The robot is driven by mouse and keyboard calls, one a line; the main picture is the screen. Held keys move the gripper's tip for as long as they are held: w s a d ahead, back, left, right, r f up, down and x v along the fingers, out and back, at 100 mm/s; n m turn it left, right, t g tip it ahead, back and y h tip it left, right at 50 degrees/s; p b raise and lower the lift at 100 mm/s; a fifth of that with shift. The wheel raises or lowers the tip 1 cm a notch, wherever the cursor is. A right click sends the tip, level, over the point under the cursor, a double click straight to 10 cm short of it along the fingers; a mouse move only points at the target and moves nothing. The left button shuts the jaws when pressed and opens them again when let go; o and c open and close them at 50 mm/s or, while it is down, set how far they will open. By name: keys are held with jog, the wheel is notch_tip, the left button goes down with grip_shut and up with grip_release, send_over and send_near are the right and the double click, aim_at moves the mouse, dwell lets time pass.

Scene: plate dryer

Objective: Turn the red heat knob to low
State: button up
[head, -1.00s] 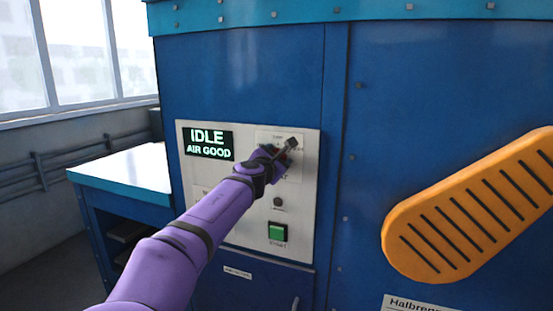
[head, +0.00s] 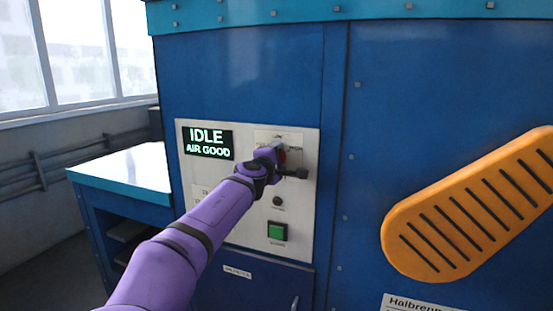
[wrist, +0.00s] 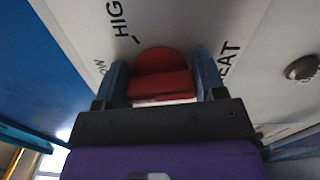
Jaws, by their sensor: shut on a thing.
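The red heat knob (wrist: 160,75) sits on the pale control panel, between the two fingers of my gripper (wrist: 164,80) in the wrist view. The fingers are shut on it, one on each side. Printed lettering "HIG" and "EAT" shows beside the knob. In the head view my gripper (head: 280,158) is at the upper right of the control panel (head: 215,172), and only a small bit of red shows there. My wrist hides most of the knob, and its pointer setting cannot be read.
A green lit button (head: 277,231) and a small dark knob (head: 278,201) are below my gripper. A display (head: 206,142) reads IDLE, AIR GOOD. A yellow slotted handle-like part (head: 470,205) stands out at right. A side table (head: 125,170) is at left.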

jog(key=shift+f+m, duration=0.1)
jog(key=shift+m, duration=0.6)
jog(key=o, duration=0.9)
jog(key=v, duration=1.1)
jog(key=shift+d, duration=0.1)
